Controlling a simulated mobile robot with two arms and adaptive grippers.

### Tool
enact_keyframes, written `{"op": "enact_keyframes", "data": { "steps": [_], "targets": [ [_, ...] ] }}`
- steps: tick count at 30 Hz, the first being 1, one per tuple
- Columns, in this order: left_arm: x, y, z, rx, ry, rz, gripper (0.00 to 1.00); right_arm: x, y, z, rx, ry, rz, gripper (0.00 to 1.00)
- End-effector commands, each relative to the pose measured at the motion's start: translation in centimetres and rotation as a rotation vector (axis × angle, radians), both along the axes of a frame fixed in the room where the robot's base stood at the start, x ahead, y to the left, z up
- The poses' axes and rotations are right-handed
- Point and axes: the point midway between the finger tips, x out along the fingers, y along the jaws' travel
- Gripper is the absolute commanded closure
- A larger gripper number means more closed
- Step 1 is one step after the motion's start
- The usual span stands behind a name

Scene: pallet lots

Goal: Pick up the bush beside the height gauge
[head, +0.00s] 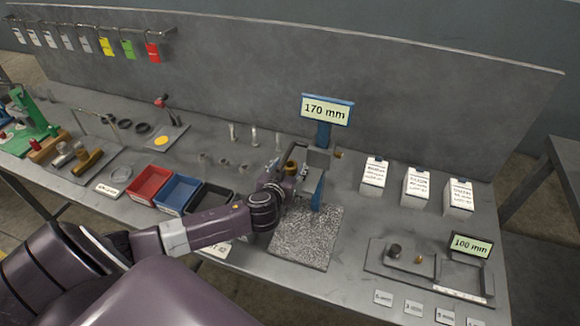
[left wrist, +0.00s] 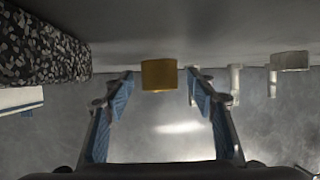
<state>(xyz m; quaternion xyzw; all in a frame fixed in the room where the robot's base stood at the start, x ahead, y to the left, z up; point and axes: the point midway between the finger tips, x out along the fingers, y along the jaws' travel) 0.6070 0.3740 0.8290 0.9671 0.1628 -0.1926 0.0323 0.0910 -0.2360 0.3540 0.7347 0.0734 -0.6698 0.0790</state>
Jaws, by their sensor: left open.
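The bush (left wrist: 158,75) is a small brass-coloured cylinder. In the left wrist view it stands between the two fingertips or just beyond them, with a gap on each side. In the head view the brass bush (head: 290,167) shows just past my left gripper (head: 284,178), partly hidden by it. My left gripper is open and empty; its blue-padded fingers also show in the left wrist view (left wrist: 159,82). The height gauge (head: 320,158), with a blue column and a 170 mm display, stands right of the bush on a speckled granite plate (head: 303,238).
Small pale cylinders (head: 233,133) stand behind the gripper. A red bin (head: 149,184) and a blue bin (head: 178,192) are at left. White labelled blocks (head: 374,174) stand at right, with a tray (head: 376,257) and 100 mm display in front of them. A grey back panel closes the bench.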

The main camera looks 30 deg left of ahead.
Motion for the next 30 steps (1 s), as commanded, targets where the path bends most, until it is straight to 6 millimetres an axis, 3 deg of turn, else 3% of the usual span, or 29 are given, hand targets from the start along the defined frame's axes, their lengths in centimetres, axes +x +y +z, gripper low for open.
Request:
{"op": "enact_keyframes", "data": {
  "steps": [10, 24, 30],
  "targets": [
    [0.64, 0.19, -0.34, -0.001, 0.001, -0.001, 0.48, -0.06, 0.26, 0.04, 0.003, 0.001, -0.002, 0.60],
    [0.63, 0.19, -0.33, 0.000, 0.000, -0.001, 0.99, -0.11, 0.28, 0.04, 0.003, 0.002, -0.002, 0.60],
    [0.66, 0.19, -0.23, 0.000, -0.001, -0.001, 0.99, -0.12, 0.27, 0.04, 0.003, 0.002, -0.002, 0.60]
  ]
}}
